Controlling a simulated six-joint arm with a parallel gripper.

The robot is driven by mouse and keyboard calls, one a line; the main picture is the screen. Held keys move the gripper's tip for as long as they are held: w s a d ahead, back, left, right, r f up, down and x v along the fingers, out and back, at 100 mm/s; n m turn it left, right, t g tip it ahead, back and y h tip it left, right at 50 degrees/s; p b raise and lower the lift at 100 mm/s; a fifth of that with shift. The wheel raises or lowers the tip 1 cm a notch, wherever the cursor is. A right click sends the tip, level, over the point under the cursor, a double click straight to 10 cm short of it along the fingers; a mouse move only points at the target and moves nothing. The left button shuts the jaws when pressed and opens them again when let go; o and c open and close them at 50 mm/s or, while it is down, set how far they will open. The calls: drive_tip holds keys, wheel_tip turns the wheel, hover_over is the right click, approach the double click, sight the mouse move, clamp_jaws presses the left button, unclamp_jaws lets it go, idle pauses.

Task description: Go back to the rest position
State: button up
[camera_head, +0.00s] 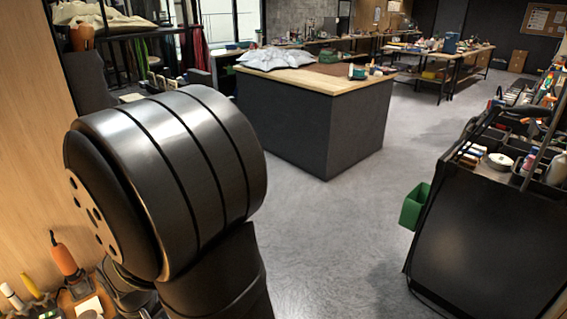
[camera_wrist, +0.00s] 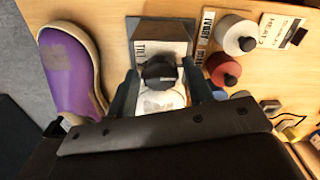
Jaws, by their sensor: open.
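My gripper (camera_wrist: 159,72) is open in the wrist view. Its two dark fingers stand on either side of a white bottle with a black cap (camera_wrist: 159,71). I cannot tell whether the fingers touch the bottle. A purple sneaker (camera_wrist: 72,72) with a pale sole lies to the left of the fingers on the wooden bench (camera_wrist: 112,20). In the head view my black arm fills the left middle, and my gripper does not show there.
A white bottle (camera_wrist: 236,36) and a red-topped bottle (camera_wrist: 222,69) stand close right of the fingers, beside label cards. Cables lie at the lower right. In the head view, a dark cart (camera_head: 490,230) with a green bin (camera_head: 414,207) stands right; the grey floor between is clear.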

drive_tip(key=n, duration=0.5)
drive_tip(key=shift+n, duration=0.3)
drive_tip(key=n, duration=0.5)
drive_tip(key=shift+n, duration=0.3)
drive_tip(key=n, duration=0.5)
drive_tip(key=shift+n, duration=0.3)
drive_tip(key=n, duration=0.4)
drive_tip(key=shift+n, duration=0.3)
drive_tip(key=m, duration=1)
